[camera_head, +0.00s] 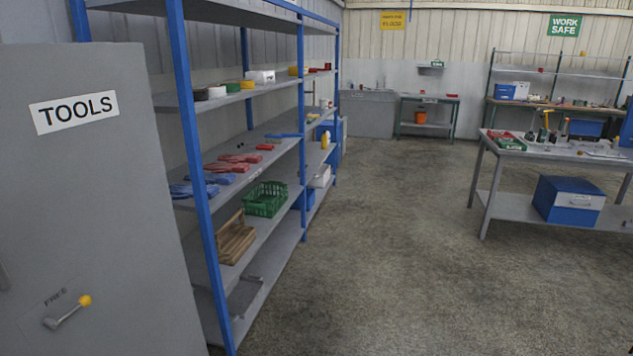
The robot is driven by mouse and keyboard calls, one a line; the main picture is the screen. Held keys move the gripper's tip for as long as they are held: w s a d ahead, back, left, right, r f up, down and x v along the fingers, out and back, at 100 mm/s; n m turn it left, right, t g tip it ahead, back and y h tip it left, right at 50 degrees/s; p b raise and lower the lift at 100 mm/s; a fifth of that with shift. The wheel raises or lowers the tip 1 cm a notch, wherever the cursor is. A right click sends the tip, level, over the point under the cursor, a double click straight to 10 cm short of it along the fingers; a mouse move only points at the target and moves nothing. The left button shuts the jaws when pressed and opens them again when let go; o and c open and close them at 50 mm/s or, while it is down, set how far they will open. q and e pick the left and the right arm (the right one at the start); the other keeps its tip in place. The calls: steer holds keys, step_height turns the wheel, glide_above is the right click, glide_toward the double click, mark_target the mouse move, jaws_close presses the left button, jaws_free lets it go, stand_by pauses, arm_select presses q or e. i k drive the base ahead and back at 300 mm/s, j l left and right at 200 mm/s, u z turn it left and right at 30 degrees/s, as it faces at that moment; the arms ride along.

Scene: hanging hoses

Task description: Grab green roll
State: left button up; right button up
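A small green roll (232,87) lies on the upper shelf of the blue-post rack (203,190) on the left. It sits in a row of rolls, between a white roll (216,92) and a yellow roll (247,84). A dark roll (200,94) lies at the near end of the row. The rolls are small in the view, so fine detail is hard to tell.
A grey TOOLS cabinet (95,200) stands at the near left, beside the rack. Lower shelves hold gloves (232,167), a green basket (266,199) and a wooden crate (235,238). The concrete floor (400,240) is open up to a workbench (560,158) at right.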

mark_target(231, 87)
steer(key=i+z, duration=0.3)
steer(key=i, duration=1.05)
steer(key=i+u, duration=0.1)
steer(key=i, duration=0.6)
steer(key=i+l, duration=0.15)
steer(key=i, duration=0.55)
steer(key=i+l+u, duration=0.1)
steer(key=i+u, duration=0.4)
steer(key=i+l+u, duration=0.25)
steer(key=i+u, duration=0.2)
steer(key=i+l+u, duration=0.25)
steer(key=u, duration=0.15)
steer(key=i+l+u, duration=0.2)
steer(key=l+u, duration=0.2)
steer(key=i+l+u, duration=0.1)
steer(key=l+u, duration=0.3)
steer(key=i+l+u, duration=0.1)
steer(key=l+u, duration=0.65)
steer(key=l, duration=0.4)
